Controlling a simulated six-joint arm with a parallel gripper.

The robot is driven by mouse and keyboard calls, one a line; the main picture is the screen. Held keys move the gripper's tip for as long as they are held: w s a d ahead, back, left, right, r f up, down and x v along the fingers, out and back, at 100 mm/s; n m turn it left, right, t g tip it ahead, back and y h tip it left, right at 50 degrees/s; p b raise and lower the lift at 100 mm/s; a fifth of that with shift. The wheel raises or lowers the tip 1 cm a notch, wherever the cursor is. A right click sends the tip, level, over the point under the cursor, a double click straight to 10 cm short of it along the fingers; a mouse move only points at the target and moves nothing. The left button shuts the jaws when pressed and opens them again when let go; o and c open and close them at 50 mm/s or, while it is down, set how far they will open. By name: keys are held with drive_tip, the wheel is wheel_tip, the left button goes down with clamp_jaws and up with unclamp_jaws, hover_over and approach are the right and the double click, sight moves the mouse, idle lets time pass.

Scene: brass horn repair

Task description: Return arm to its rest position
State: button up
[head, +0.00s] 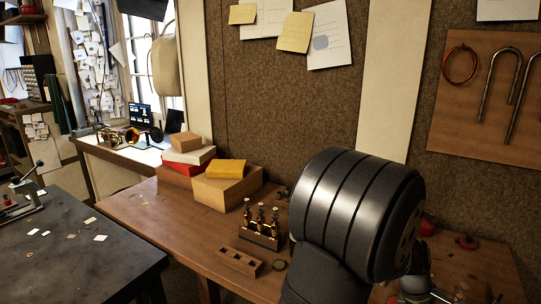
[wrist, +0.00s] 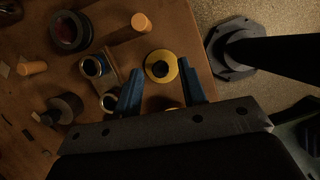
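My gripper (wrist: 160,67) shows in the wrist view with its two blue fingers spread apart. Nothing is clasped between the fingertips. A yellow ring with a dark centre (wrist: 161,66) lies on the bench beyond the gap between the fingers. In the head view my dark arm fills the lower right centre, and it hides part of the wooden bench (head: 180,212). The gripper fingers cannot be made out there.
In the wrist view, metal rings (wrist: 93,66), an orange cylinder (wrist: 141,22) and a dark round tin (wrist: 69,31) are near the fingers. In the head view, a valve block (head: 261,228), a slotted wooden block (head: 239,262) and stacked boxes (head: 226,183) stand left of my arm.

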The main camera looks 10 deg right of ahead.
drive_tip(key=shift+s+d+f, duration=0.15)
drive_tip(key=shift+f, duration=0.2)
wheel_tip(320, 180, up, 4)
drive_tip(key=shift+f, duration=0.1)
drive_tip(key=s+a+r, duration=0.2)
drive_tip(key=s+r, duration=0.5)
drive_tip(key=s, duration=0.4)
drive_tip(key=w+a+r+n+t+h, duration=0.25)
drive_tip(key=w+n, duration=0.25)
drive_tip(key=n, duration=0.4)
drive_tip(key=shift+t+y, duration=0.25)
drive_tip(key=shift+y, duration=0.1)
drive_tip(key=w+f, duration=0.2)
drive_tip(key=w, duration=0.1)
drive_tip(key=w+f, duration=0.3)
drive_tip(key=w, duration=0.1)
drive_tip(key=w+f, duration=0.2)
drive_tip(key=w, duration=0.2)
drive_tip(key=shift+a+f, duration=0.15)
drive_tip(key=shift+a, duration=0.05)
